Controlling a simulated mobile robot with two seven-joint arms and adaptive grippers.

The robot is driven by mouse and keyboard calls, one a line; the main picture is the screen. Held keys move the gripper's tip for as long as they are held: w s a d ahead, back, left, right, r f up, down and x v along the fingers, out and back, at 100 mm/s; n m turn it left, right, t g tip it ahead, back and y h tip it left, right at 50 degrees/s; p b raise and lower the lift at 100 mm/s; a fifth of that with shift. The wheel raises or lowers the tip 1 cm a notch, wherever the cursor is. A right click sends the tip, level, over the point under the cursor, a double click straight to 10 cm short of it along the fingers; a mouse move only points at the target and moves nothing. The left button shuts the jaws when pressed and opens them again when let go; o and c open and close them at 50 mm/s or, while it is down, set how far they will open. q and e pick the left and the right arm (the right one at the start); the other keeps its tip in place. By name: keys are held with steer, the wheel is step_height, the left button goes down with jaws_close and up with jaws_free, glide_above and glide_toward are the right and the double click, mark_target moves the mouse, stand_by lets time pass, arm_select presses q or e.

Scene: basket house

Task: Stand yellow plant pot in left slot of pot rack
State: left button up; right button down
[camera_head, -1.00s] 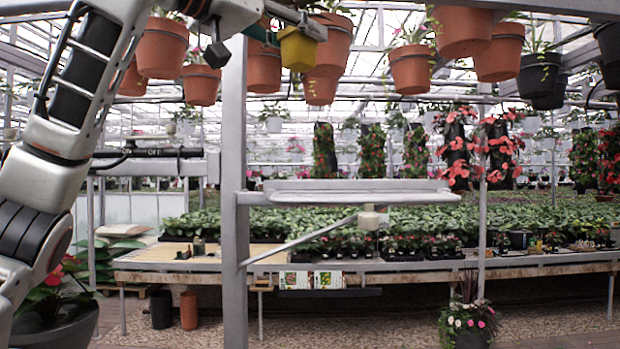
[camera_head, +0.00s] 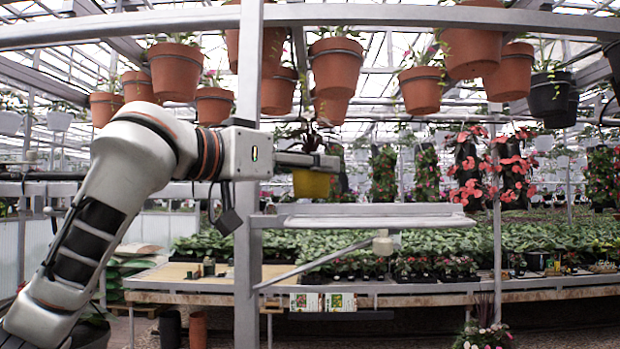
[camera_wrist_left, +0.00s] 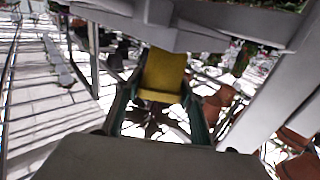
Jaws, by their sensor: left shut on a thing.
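The yellow plant pot (camera_head: 312,184) hangs from my left gripper (camera_head: 318,160), just above the left part of a pale grey metal shelf. In the left wrist view the yellow pot (camera_wrist_left: 163,76) sits between the two green-grey fingers of my left gripper (camera_wrist_left: 162,92), which are shut on it. The shelf (camera_head: 375,222), which looks like the pot rack, is fixed to a grey upright. It is seen nearly edge-on, so its slots are hidden. My right gripper is out of view.
Several terracotta pots (camera_head: 336,68) hang overhead from a metal beam (camera_head: 400,15). A bench (camera_head: 200,285) with seedling trays stands behind.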

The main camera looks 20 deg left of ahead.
arm_select(q)
step_height(320, 180, down, 2)
steer(key=shift+w+a, duration=0.1)
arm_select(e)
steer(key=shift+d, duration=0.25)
arm_select(q)
steer(key=shift+f, duration=0.1)
steer(key=o, duration=1.2)
steer(key=shift+c, duration=0.2)
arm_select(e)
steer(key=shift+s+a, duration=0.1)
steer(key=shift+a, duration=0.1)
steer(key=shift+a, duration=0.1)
arm_select(q)
steer(key=b+v, duration=0.1)
steer(key=v, duration=1.1)
steer(key=shift+b, duration=0.35)
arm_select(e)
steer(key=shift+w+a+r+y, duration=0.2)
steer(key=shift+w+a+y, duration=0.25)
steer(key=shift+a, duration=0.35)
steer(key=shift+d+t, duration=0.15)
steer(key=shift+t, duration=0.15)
